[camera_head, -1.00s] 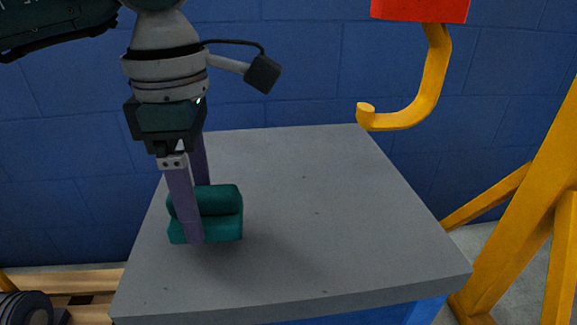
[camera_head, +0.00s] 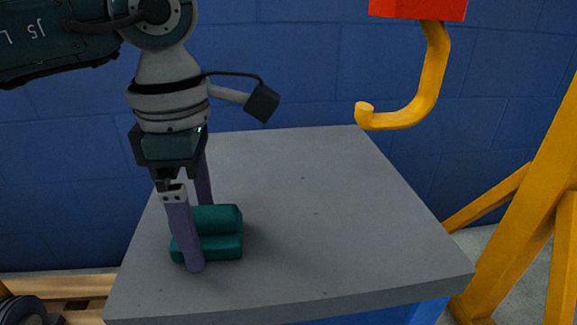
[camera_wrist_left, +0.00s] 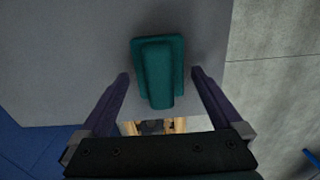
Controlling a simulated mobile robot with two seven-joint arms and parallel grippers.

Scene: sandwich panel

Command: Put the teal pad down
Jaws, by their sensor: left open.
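The teal pad (camera_head: 224,231) has a raised grip along its top and rests on the grey table top (camera_head: 310,225) near its left edge. My left gripper (camera_head: 203,236) points down over the pad, with one finger in front of it and one behind, hiding part of its left end. In the left wrist view the pad (camera_wrist_left: 158,72) lies between the two spread fingers of my left gripper (camera_wrist_left: 160,77), with a gap on both sides. My right gripper is not seen.
A yellow hook (camera_head: 425,90) hangs under a red block (camera_head: 418,8) beyond the table's back right. A yellow frame (camera_head: 520,220) stands right of the table. A wooden pallet (camera_head: 85,287) lies low on the left. The middle and right of the table top are clear.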

